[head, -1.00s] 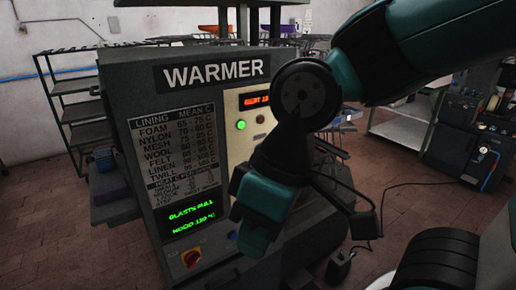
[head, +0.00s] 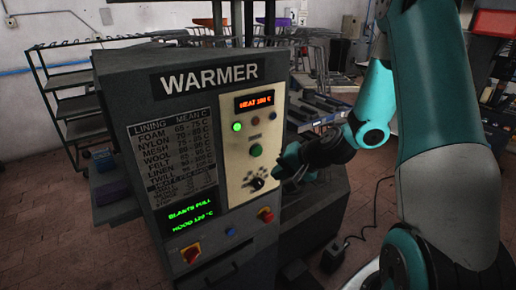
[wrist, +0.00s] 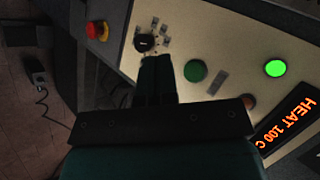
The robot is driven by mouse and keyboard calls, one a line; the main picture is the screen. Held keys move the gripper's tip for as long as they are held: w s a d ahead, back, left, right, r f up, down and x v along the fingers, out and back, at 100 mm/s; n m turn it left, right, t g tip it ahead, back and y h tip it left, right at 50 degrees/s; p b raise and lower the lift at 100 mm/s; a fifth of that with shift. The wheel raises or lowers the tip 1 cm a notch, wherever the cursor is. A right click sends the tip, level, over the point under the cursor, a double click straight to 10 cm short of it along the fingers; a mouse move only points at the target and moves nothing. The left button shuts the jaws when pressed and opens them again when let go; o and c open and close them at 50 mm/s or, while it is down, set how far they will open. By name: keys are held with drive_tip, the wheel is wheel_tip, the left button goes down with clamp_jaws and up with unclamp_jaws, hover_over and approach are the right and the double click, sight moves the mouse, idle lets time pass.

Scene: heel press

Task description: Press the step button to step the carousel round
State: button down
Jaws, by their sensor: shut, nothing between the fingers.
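The control panel (head: 241,165) is on the front of the dark WARMER cabinet (head: 118,110). It has a lit green lamp (head: 237,126), a dark green button (head: 256,150) and a black selector knob (head: 257,183). A blue button (head: 230,232) sits below the panel. I cannot read which is the step button. My gripper (head: 280,170) is shut and empty, at the panel's right edge in the head view. In the wrist view its closed fingers (wrist: 157,59) point towards the knob (wrist: 145,42), beside the green button (wrist: 195,70). I cannot tell whether they touch anything. No carousel is identifiable.
The orange display (head: 255,101) reads HEAT 100 C. A foot pedal (head: 332,256) with a cable lies on the floor at right. A rack stands behind left.

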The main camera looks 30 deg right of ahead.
sight(257, 151)
drive_tip(key=shift+d+f+m, duration=0.2)
drive_tip(key=shift+d, duration=0.25)
drive_tip(key=shift+d+f+m, duration=0.2)
drive_tip(key=shift+d, duration=0.25)
drive_tip(key=shift+w, duration=0.1)
drive_tip(key=w+p, duration=0.2)
drive_tip(key=w, duration=0.6)
drive_tip(key=shift+w+a, duration=0.2)
drive_tip(key=shift+w, duration=0.1)
idle(1.3)
drive_tip(key=shift+w, duration=0.45)
